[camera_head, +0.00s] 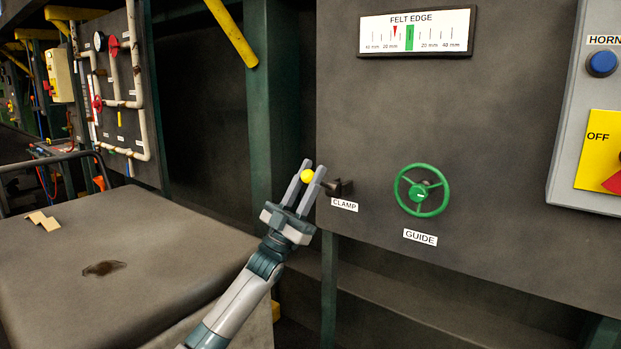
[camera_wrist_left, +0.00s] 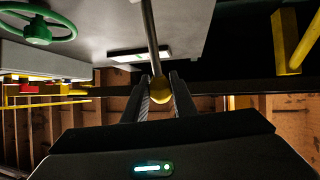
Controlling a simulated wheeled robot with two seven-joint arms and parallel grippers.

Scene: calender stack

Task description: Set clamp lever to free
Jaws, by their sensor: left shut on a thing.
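The clamp lever has a yellow ball knob (camera_head: 307,176) and a dark pivot (camera_head: 342,187) on the panel's left edge, above the CLAMP label (camera_head: 344,205). My left gripper (camera_head: 308,168) has its two fingers on either side of the knob and is shut on it. In the left wrist view the knob (camera_wrist_left: 160,97) sits between the fingertips, with the lever's grey rod (camera_wrist_left: 150,40) running up from it. The label shows no free or locked marking that I can read. My right gripper is in neither view.
A green GUIDE handwheel (camera_head: 422,190) is right of the clamp, below the FELT EDGE gauge (camera_head: 416,32). A grey box with a blue HORN button (camera_head: 601,63) and a yellow OFF plate (camera_head: 600,150) is at far right. A dark flat surface (camera_head: 130,240) lies at left.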

